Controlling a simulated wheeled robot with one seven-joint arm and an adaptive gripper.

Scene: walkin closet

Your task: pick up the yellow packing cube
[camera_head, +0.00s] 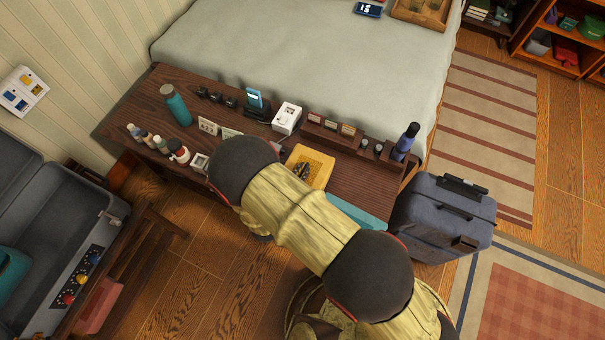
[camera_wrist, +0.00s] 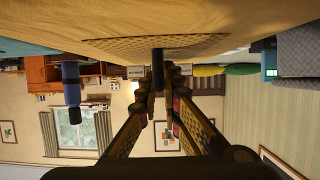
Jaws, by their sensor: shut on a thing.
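The yellow packing cube (camera_head: 318,159) is at the front of the dark wooden table, partly covered by my arm in the head view. In the wrist view, which is upside down, the cube (camera_wrist: 90,22) fills the top edge, with a mesh panel. My gripper (camera_wrist: 158,75) has its fingers closed together on a dark narrow part at the cube's edge. In the head view my arm hides most of the gripper. I cannot tell whether the cube touches the table.
The table (camera_head: 345,177) also holds a teal bottle (camera_head: 176,105), a white box (camera_head: 287,118), a dark blue bottle (camera_head: 405,142) and several small bottles. A teal flat item (camera_head: 357,211) lies beside my arm. A suitcase (camera_head: 443,217) stands right; a bed (camera_head: 310,50) is behind.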

